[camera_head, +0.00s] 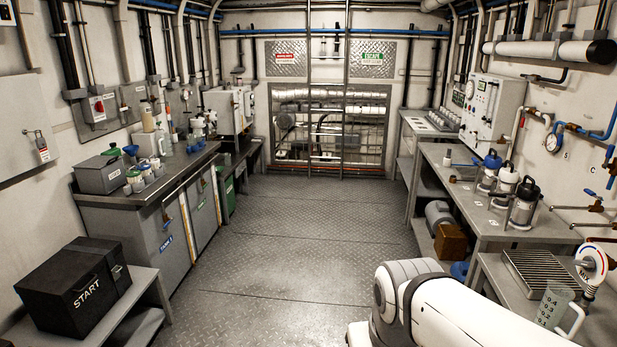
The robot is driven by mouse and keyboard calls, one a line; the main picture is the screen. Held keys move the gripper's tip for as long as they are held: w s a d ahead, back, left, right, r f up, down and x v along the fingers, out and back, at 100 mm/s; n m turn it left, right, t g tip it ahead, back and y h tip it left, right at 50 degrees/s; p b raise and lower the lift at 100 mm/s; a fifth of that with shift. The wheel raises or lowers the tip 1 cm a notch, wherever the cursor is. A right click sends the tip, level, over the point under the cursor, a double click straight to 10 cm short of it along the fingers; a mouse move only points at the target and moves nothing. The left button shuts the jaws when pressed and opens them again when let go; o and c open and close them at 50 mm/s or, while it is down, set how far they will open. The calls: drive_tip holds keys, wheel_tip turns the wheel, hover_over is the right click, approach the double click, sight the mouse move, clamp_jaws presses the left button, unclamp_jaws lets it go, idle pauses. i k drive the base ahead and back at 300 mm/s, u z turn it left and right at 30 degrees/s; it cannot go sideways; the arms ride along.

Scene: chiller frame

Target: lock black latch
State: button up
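I cannot make out for certain which part is the black latch. A black box (72,287) marked START sits on a low grey bench at the lower left. A small fitting (117,272) shows on its right side, too small to tell whether it is a latch or how it is set. On the left wall, a flat grey panel (18,128) carries a small hasp-like fitting with a red and white tag (42,149). My white arm shows at the lower right, but my gripper is outside the view.
A grey counter (150,190) with cups and boxes runs along the left wall. The right bench (470,205) holds metal canisters (523,203). A clear measuring jug (556,305) stands at the lower right. The metal floor (290,240) between is clear up to the barred back wall.

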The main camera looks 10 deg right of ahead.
sight(491, 194)
drive_tip(key=i, duration=0.55)
drive_tip(key=z, duration=1.45)
drive_tip(key=i, duration=1)
drive_tip(key=z, duration=0.05)
drive_tip(key=k, duration=0.4)
drive_tip(key=u, duration=0.7)
drive_tip(key=i, duration=0.85)
drive_tip(key=u, duration=0.2)
